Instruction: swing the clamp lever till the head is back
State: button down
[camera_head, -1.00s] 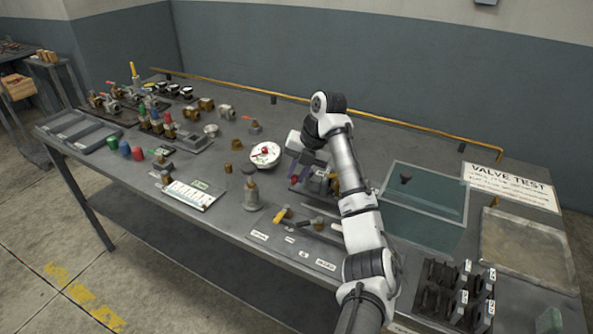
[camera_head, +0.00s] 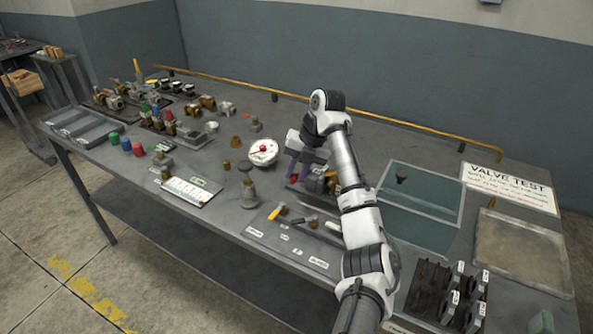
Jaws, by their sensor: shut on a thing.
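My gripper (camera_head: 300,170) is over the middle of the bench, pointing down at a small clamp fixture (camera_head: 318,183) with brass-coloured and dark parts. Its purple fingers are shut at the fixture's left side, where a red tip shows low beside them; this looks like the clamp lever (camera_head: 293,179). The gripper and my forearm hide most of the lever and the right part of the fixture. The position of the clamp head cannot be made out.
A white round gauge (camera_head: 263,152) stands just left of my gripper. A grey bottle-shaped part (camera_head: 249,192) is at front left.

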jog(key=c, duration=1.3)
grip_release()
jog(key=shift+d+f, duration=0.1)
jog(key=v, duration=1.4)
jog(key=shift+b, duration=0.3)
